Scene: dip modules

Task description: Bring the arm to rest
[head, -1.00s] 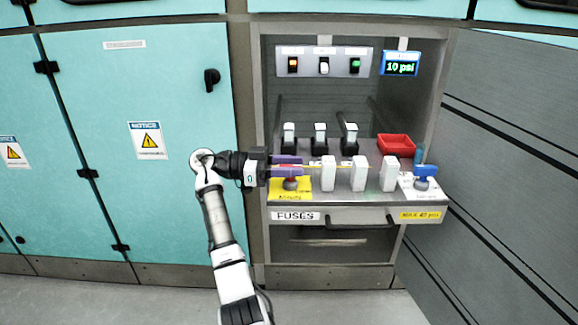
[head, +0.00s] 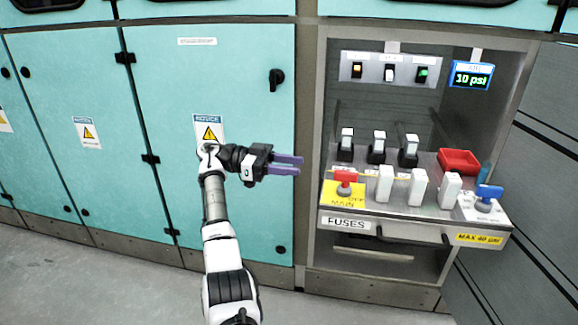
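My gripper (head: 300,166) is in the head view, left of the fuse station, in front of the teal cabinet (head: 262,120). Its two purple fingers point right and stand apart with nothing between them. The arm is raised and bent, with its wrist near the cabinet's notice label. The fingertips are apart from the red-handled main valve (head: 345,180), which sits on a yellow plate to their right.
The shelf (head: 408,215) holds several white fuse blocks (head: 418,188), black sockets with white tops (head: 378,147), a red tray (head: 459,162) and a blue valve (head: 488,197). A switch panel (head: 390,70) and a display reading 10 psi (head: 471,76) are above.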

